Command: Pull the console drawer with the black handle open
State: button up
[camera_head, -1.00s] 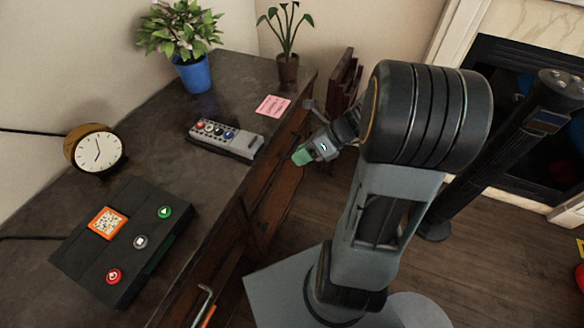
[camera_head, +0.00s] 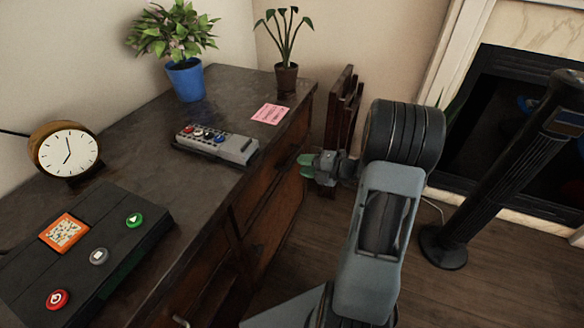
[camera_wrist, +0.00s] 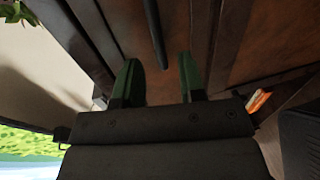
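The console (camera_head: 130,150) is a dark wooden cabinet with brown drawer fronts (camera_head: 268,188) facing right in the head view. My gripper (camera_head: 304,165), with green fingers, is beside the upper part of that front, near its far end. In the wrist view my gripper (camera_wrist: 159,78) is open, its two green fingers apart. A thin black bar handle (camera_wrist: 154,35) on a brown drawer front (camera_wrist: 180,30) lies between the finger lines, ahead of the fingertips. I cannot tell whether it is between the fingers in depth. The black handle is not visible in the head view.
On the console top are a black button box (camera_head: 85,255), a clock (camera_head: 66,150), a grey button panel (camera_head: 215,146), a pink note (camera_head: 270,113) and two potted plants. A black post (camera_head: 490,185) stands on the floor at right, before a fireplace (camera_head: 520,130).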

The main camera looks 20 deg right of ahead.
aim_at(291, 164)
jog(key=shift+b+x, duration=0.65)
jog(key=shift+x, duration=1.85)
jog(key=shift+c, duration=0.5)
grip_shut()
